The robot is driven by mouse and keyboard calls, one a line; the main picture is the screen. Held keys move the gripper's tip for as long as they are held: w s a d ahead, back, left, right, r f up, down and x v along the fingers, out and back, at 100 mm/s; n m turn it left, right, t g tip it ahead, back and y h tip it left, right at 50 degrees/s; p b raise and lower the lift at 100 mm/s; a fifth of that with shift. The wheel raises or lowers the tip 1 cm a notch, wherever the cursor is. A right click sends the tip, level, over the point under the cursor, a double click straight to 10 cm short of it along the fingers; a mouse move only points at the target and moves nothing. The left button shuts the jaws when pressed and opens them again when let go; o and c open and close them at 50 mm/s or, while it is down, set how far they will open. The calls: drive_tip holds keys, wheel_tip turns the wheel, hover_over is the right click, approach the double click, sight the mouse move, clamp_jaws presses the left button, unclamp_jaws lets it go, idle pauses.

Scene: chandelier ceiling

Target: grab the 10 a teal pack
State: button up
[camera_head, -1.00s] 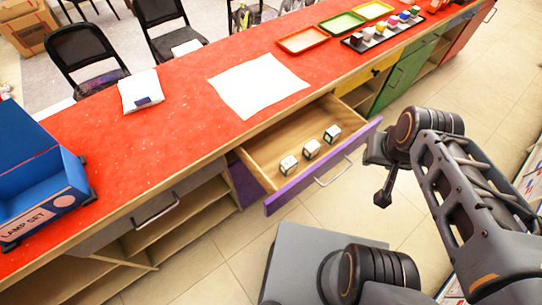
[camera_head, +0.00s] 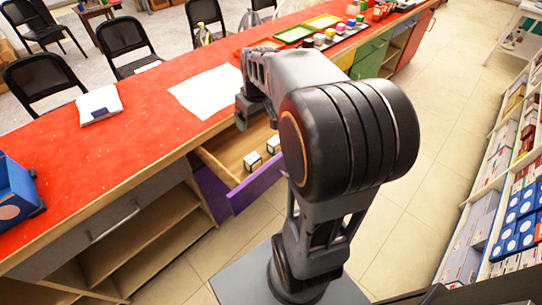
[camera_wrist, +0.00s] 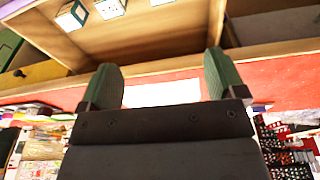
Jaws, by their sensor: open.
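Small white box-shaped packs lie in the open drawer. In the head view I see two of them, a nearer pack (camera_head: 252,160) and a farther pack (camera_head: 273,144); my arm covers the space beyond. In the wrist view, a pack with dark teal edges (camera_wrist: 71,16) is at the top left, with a whiter pack (camera_wrist: 110,8) beside it and a third cut off by the top edge. Their labels are unreadable. My gripper (camera_wrist: 161,78) is open and empty, its fingers apart from the packs. In the head view it hangs by the counter edge near the drawer.
The wooden drawer with a purple front (camera_head: 256,186) stands out from the red counter (camera_head: 140,130). White paper (camera_head: 200,92) lies behind it and a white packet (camera_head: 98,104) to the left. A blue box (camera_head: 14,190) is at far left. Stocked shelves (camera_head: 515,200) line the right; floor between is clear.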

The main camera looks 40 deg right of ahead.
drive_tip(key=b, duration=0.4)
approach(275, 140)
drive_tip(key=shift+n+g, duration=0.4)
drive_tip(key=f, duration=0.2)
drive_tip(key=w+f+b, duration=0.1)
drive_tip(key=f, duration=0.1)
drive_tip(key=shift+d+f, duration=0.15)
drive_tip(key=shift+w+f+b, duration=0.25)
drive_tip(key=shift+f+b, duration=0.15)
drive_tip(key=shift+f, duration=1.2)
drive_tip(key=shift+w+f+b, duration=0.2)
drive_tip(key=shift+f+b, duration=0.15)
drive_tip(key=shift+f, duration=1.25)
drive_tip(key=shift+c, duration=0.2)
drive_tip(key=c, duration=1)
drive_tip(key=shift+r, duration=0.15)
